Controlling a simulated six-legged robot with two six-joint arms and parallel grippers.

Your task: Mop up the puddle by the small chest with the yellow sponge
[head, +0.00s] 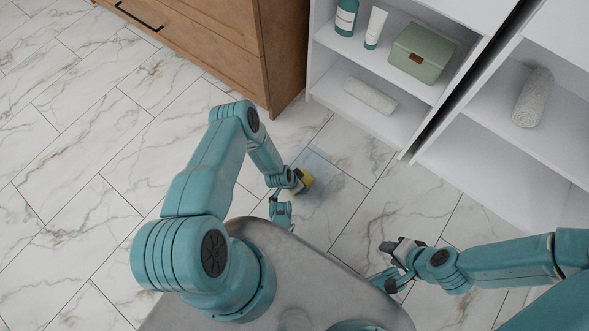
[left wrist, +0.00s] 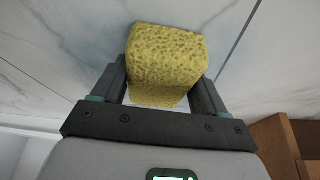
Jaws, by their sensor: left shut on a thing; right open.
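The yellow sponge (head: 306,178) shows in the head view at the end of my left arm. My left gripper (head: 298,184) is shut on it. In the left wrist view the sponge (left wrist: 167,58) sits between the two fingers of my left gripper (left wrist: 160,88). The puddle (head: 325,185) is a faint bluish patch on the marble floor, around and to the right of the sponge. I cannot tell whether the sponge touches the floor. The small wooden chest (head: 235,40) stands at the top, behind the puddle. My right gripper (head: 388,264) is open and empty at lower right.
White shelves (head: 400,75) at upper right hold a green box (head: 420,52), a teal bottle (head: 346,17), a white tube (head: 375,27) and rolled towels (head: 370,96). The tiled floor on the left is clear.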

